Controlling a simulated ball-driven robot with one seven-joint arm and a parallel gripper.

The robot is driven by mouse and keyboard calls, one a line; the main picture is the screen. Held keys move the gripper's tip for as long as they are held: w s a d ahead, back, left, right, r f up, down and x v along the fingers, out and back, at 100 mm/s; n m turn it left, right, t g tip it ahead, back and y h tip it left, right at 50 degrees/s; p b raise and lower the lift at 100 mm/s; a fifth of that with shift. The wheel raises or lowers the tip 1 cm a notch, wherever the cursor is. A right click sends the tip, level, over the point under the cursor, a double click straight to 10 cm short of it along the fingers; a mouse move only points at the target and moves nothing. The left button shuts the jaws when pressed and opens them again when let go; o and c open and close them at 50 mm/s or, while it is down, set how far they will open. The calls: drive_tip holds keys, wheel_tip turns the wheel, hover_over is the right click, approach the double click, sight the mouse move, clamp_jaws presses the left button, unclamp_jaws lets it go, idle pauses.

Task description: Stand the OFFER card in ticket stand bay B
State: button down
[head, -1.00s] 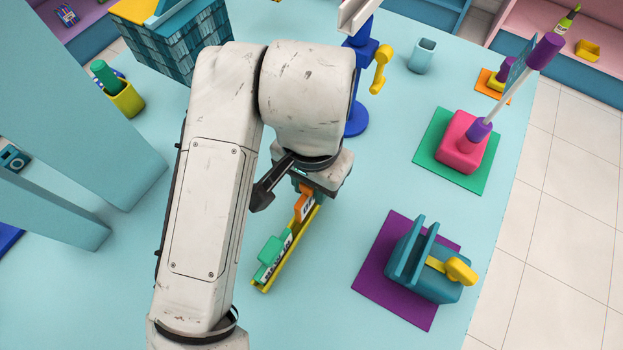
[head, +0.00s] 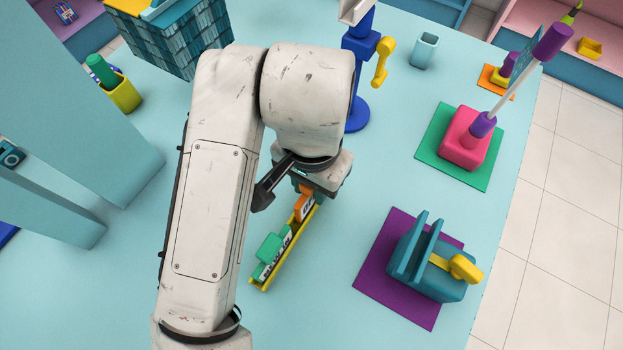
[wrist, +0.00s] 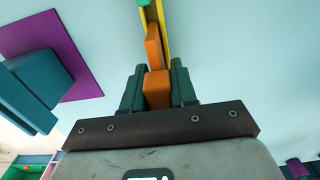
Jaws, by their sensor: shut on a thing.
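An orange card (head: 305,207) with partly hidden dark lettering is at the far end of a narrow yellow stand (head: 261,287); I cannot read its whole word. A green card (head: 270,248) stands at the stand's near end, beside white lettered strips. My gripper (wrist: 157,88) is shut on an orange block, seemingly the card's grip, between its two dark green fingers. The orange card (wrist: 153,45) extends ahead of them, alongside the yellow stand (wrist: 163,18). In the head view my wrist hides the fingertips. I cannot tell whether the card is seated or which bay is B.
A teal device (head: 435,265) with a yellow lever lies right on a purple mat (head: 385,270). A pink base (head: 463,148) with a leaning pole stands on a green mat. A blue post (head: 358,85) stands behind my wrist. Pale blue tabletop is clear between the stand and purple mat.

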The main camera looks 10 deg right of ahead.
drive_tip(key=shift+f+b, duration=0.55)
drive_tip(key=shift+f, duration=0.25)
drive_tip(key=c, duration=0.8)
unclamp_jaws()
drive_tip(key=shift+r, duration=0.15)
wheel_tip(320, 180, up, 11)
drive_tip(key=shift+f+p, duration=0.15)
drive_tip(key=shift+p, duration=0.6)
